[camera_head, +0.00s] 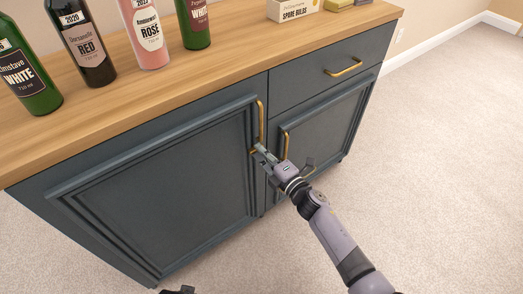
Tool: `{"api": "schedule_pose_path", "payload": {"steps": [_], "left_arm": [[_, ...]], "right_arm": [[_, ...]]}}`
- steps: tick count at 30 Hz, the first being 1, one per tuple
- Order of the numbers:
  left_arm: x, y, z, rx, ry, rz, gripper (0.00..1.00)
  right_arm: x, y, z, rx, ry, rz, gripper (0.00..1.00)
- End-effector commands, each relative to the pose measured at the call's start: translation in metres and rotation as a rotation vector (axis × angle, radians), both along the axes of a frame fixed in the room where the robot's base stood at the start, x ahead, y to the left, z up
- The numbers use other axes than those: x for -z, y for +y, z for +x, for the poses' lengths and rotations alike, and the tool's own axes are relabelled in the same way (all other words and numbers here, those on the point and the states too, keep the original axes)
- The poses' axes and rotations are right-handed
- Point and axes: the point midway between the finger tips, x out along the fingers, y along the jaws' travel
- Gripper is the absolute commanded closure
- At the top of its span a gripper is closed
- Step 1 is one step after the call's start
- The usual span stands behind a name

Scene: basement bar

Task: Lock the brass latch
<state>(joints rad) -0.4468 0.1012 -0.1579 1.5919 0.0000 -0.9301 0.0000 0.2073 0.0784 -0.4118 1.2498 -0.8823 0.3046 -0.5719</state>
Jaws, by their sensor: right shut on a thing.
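The blue-grey cabinet (150,190) has two closed doors with upright brass handles. My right gripper (260,150) is shut on a small brass part beside the lower end of the left door's handle (260,122), close to the gap between the doors. The fingers cover most of this part, so I cannot tell the latch from the handle's foot or see how the latch stands. The right door's handle (285,145) is just right of the fingertips. Dark tips, likely of my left gripper (178,290), show at the bottom edge; their opening cannot be told.
A drawer with a brass pull (344,67) is above the right door. Several bottles, including a rosé bottle (145,32), stand on the wooden top (130,95) beside a spare bulbs box (292,9). The carpet (440,150) at right is clear.

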Motion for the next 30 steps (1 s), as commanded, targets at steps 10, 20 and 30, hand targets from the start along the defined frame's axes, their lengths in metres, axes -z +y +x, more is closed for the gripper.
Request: {"api": "schedule_pose_path", "payload": {"steps": [10,20,30], "left_arm": [[0.0045,0.0004,-0.0025,0.001,0.003,0.001,1.0],[0.0045,0.0007,-0.0026,0.001,0.004,0.001,1.0],[0.0044,0.0007,-0.0025,0.0,0.004,0.001,1.0]], "right_arm": [[0.0007,-0.0009,0.0004,0.002,0.022,0.029,1.0],[0.0007,-0.0008,0.0003,0.001,0.021,0.028,0.85],[0.0004,-0.0003,0.0001,0.0,0.019,0.027,0.7]]}}
